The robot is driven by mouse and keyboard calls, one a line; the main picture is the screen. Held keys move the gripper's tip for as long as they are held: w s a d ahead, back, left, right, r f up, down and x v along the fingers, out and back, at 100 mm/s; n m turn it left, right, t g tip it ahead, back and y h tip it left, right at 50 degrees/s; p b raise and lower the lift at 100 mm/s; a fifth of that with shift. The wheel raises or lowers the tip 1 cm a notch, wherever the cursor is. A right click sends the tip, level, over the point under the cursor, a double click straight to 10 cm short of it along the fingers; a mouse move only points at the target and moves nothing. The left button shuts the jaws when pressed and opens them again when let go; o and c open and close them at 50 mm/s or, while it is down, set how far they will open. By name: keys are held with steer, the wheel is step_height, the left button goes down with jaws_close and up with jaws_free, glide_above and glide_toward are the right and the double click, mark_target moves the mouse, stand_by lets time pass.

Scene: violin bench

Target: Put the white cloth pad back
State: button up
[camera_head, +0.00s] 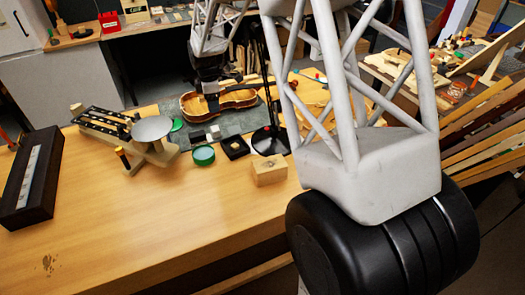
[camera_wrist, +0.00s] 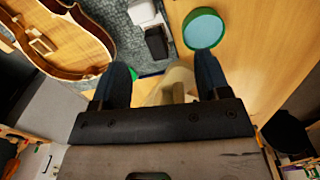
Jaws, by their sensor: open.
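A small whitish pad (camera_wrist: 141,12), which looks like the white cloth pad, lies on the grey mat at the top of the wrist view, beside a dark block (camera_wrist: 157,42). In the head view the pad (camera_head: 214,129) shows small on the mat, in front of the violin. My gripper (camera_wrist: 165,78) is open, with its two dark fingers apart and nothing held between them.
The violin (camera_head: 240,98) lies on the grey mat (camera_head: 244,119). A green round tin (camera_head: 204,155), a black box (camera_head: 235,147) and a wooden block (camera_head: 269,170) stand nearby. A stand with a round pan (camera_head: 152,128) is left.

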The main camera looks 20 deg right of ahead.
steer(key=s+r+m, duration=0.3)
steer(key=s+r, duration=0.2)
steer(key=s, duration=0.3)
steer(key=s+r+m+t, duration=0.1)
steer(key=s+r+m, duration=0.25)
steer(key=s, duration=0.35)
steer(key=s+r+m, duration=0.2)
steer(key=s+r, duration=0.4)
steer(key=s, duration=0.2)
steer(key=s+m+t, duration=0.1)
steer(key=s+m, duration=0.7)
steer(key=s, duration=1.5)
steer(key=shift+s+a+r, duration=0.2)
steer(key=shift+s+a, duration=0.05)
steer(key=shift+a, duration=0.2)
